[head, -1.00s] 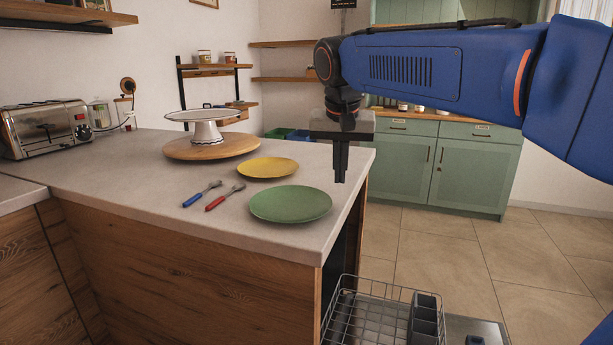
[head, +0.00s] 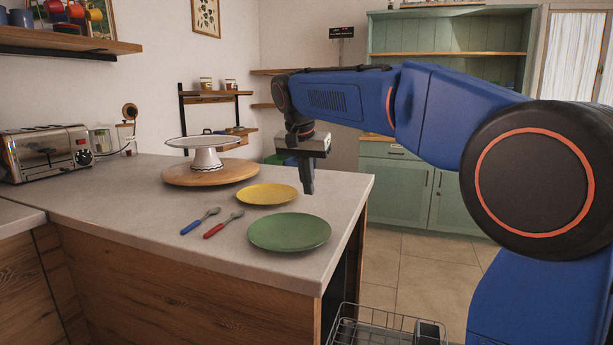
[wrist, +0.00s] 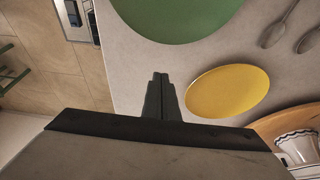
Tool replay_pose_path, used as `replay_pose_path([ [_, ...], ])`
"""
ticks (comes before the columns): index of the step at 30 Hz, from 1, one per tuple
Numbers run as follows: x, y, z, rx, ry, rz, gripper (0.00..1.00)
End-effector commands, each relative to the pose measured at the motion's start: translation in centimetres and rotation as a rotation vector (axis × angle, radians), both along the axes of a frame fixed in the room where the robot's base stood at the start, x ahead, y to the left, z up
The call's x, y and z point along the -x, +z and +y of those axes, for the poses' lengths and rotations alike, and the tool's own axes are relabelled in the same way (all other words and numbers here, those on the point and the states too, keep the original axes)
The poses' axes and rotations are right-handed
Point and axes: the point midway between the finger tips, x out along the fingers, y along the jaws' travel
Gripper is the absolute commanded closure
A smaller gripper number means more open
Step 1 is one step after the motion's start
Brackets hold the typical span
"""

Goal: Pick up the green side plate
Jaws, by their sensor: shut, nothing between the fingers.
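The green side plate (head: 289,232) lies flat on the counter near its front right corner. It also shows at the top of the wrist view (wrist: 180,12), cut off by the frame edge. My gripper (head: 308,192) is shut and empty, pointing down above the counter's right side, behind and slightly right of the green plate. In the wrist view my closed fingers (wrist: 160,78) show over the bare counter, apart from both plates.
A yellow plate (head: 266,194) lies just behind the green one. A blue-handled utensil (head: 200,221) and a red-handled one (head: 223,224) lie to the left. A cake stand (head: 205,156) on a wooden board stands behind. A wire rack (head: 375,333) is below the counter's right edge.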

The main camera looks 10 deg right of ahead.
Motion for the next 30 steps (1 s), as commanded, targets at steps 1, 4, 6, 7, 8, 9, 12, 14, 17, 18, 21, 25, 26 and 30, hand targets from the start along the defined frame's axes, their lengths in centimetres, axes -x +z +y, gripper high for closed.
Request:
replay_pose_path([
  [1,-0.2,-0.9,-0.2,0.000,-0.001,0.003,1.00],
  [4,-0.7,-2.6,-0.5,0.000,-0.001,0.003,1.00],
  [6,-1.0,-3.8,-0.8,0.001,-0.001,0.003,1.00],
  [7,-1.2,-4.2,-0.9,0.000,-0.002,0.003,1.00],
  [8,-1.3,-4.7,-1.0,0.000,-0.002,0.003,1.00],
  [9,-0.7,-4.5,-0.5,-0.001,0.001,0.000,1.00],
  [12,0.5,-4.4,0.4,-0.001,0.003,-0.002,1.00],
  [14,1.0,-4.4,0.7,-0.001,0.002,-0.001,1.00],
  [17,1.6,-4.4,1.1,-0.001,0.001,0.000,1.00],
  [18,1.8,-4.4,1.2,-0.001,0.001,0.000,1.00],
  [21,2.0,-4.4,1.3,-0.001,0.001,0.000,1.00],
  [25,2.1,-4.4,1.4,-0.001,0.000,-0.001,1.00],
  [26,2.1,-4.4,1.4,-0.001,0.000,-0.001,1.00],
  [30,2.1,-4.4,1.4,-0.001,0.000,-0.001,1.00],
])
